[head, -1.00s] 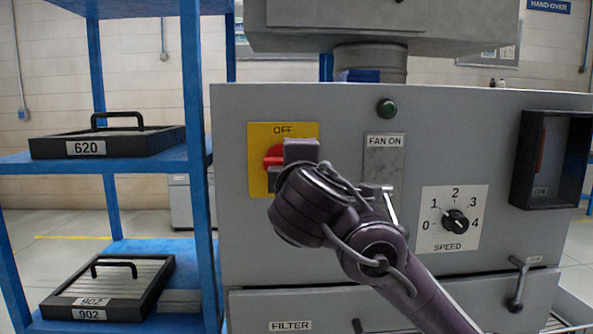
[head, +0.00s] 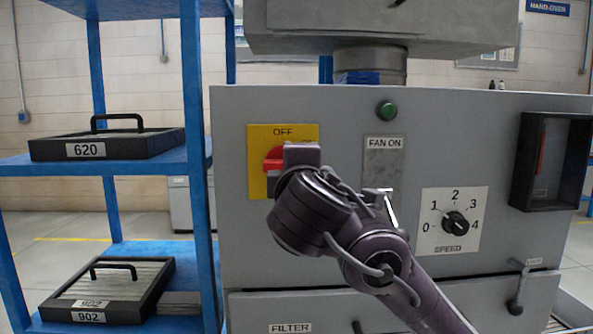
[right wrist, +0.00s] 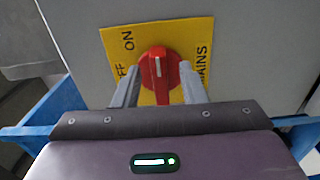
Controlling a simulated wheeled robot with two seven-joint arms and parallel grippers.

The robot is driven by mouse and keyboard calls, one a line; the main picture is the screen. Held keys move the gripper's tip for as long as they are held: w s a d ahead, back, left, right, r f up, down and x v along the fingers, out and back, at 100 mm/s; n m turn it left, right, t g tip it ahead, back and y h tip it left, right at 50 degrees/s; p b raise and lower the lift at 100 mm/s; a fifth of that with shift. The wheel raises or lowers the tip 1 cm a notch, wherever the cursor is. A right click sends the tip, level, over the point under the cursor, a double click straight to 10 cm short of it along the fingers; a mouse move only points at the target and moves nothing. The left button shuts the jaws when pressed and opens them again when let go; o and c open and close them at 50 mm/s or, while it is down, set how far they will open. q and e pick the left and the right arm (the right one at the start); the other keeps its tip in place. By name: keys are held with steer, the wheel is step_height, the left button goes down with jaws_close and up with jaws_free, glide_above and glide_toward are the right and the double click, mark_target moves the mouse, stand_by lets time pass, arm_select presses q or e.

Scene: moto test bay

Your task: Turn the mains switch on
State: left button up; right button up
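The mains switch is a red knob (right wrist: 160,68) on a yellow plate (head: 258,137) on the grey cabinet front. Its white mark lies lengthwise in the right wrist view, on the line toward the ON side rather than the OFF side. My right gripper (right wrist: 160,84) is at the knob, one finger on each side. The fingers stand wide apart, about at the knob's edges; I cannot see firm contact. In the head view my right wrist hides the fingers and much of the knob (head: 272,160). My left gripper is not in view.
A green FAN ON lamp (head: 386,110), a speed dial (head: 455,222) and a black recessed box (head: 552,160) are on the cabinet. A blue shelf (head: 197,190) with filter trays 620 (head: 108,143) and 902 (head: 108,290) stands close at the left.

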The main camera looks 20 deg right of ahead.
steer(key=v, duration=0.6)
steer(key=shift+s, duration=0.3)
steer(key=shift+a, duration=0.1)
